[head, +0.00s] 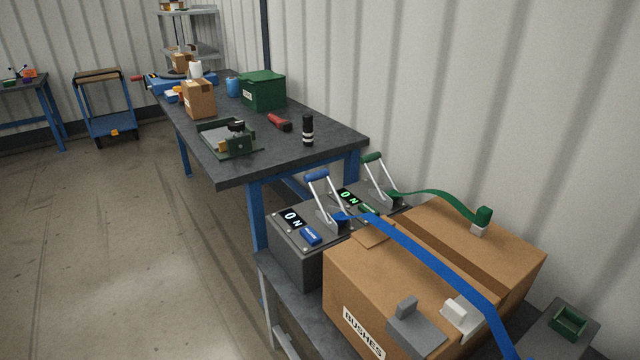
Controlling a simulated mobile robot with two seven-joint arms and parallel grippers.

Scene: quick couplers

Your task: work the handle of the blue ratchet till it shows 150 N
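The blue ratchet (326,203) stands on a grey box-shaped housing (300,257) at the lower middle. Its blue handle (316,174) is raised on two metal arms. The display beside it (292,218) appears to read 0 N. A blue label (311,237) is on the housing in front of the ratchet. The blue strap (425,256) runs from the ratchet over a cardboard box (350,287) marked BUSHES and out of the picture at the bottom. Neither gripper is in view.
The green ratchet (381,181), with raised handle and a display (349,197) also like 0 N, stands just behind. A dark workbench (240,171) with tools stands behind left; the floor left is clear.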

